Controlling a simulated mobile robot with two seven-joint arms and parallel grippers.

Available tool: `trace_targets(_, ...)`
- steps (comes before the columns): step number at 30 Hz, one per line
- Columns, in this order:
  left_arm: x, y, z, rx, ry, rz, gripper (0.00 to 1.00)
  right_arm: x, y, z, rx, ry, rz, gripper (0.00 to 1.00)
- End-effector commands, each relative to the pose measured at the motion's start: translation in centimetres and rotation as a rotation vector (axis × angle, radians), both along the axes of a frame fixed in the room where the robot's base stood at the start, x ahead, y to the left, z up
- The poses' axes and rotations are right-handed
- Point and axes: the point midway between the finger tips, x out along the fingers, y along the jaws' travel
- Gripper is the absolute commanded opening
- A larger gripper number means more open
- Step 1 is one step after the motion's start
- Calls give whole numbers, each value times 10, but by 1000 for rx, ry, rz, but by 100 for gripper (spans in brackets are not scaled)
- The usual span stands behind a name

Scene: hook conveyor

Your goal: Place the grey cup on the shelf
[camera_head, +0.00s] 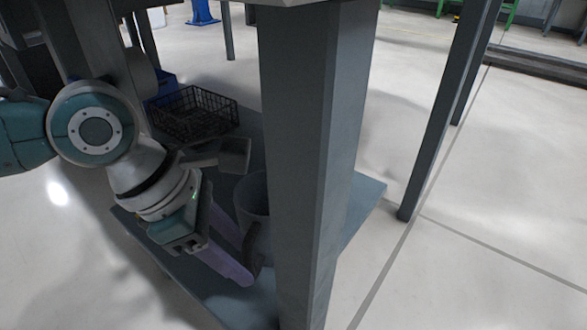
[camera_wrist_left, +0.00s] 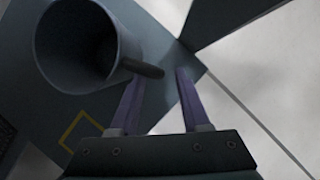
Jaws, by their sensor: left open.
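The grey cup (camera_head: 252,198) stands on a low grey shelf board (camera_head: 368,198), partly hidden behind a thick grey post in the head view. In the left wrist view the cup (camera_wrist_left: 122,48) is at the upper left, its open mouth facing the camera. Its handle (camera_wrist_left: 143,68) points right, reaching between the fingertips. My left gripper (camera_head: 250,258), with purple fingers, is open at the cup's handle side. In the wrist view the gripper (camera_wrist_left: 158,76) has a finger on each side of the handle's end; contact is unclear. My right gripper is not in view.
A black wire basket (camera_head: 195,112) sits farther back on the board, with a blue crate (camera_head: 160,84) behind it. The thick grey post (camera_head: 312,150) stands close to the cup's right. A thinner leg (camera_head: 440,130) stands farther right. A yellow square outline (camera_wrist_left: 80,132) marks the board.

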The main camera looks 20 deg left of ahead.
Motion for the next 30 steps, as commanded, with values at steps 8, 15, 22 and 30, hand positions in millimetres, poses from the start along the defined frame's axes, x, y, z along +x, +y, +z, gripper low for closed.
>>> trace_targets(8,-13,23,68,1,1,1,47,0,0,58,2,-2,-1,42)
trace_targets(15,-20,35,97,0,0,-1,47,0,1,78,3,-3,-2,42)
trace_targets(22,-35,16,95,24,-70,-208,47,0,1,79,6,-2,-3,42)
trace_targets(30,-77,-37,97,197,-417,-958,47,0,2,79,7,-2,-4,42)
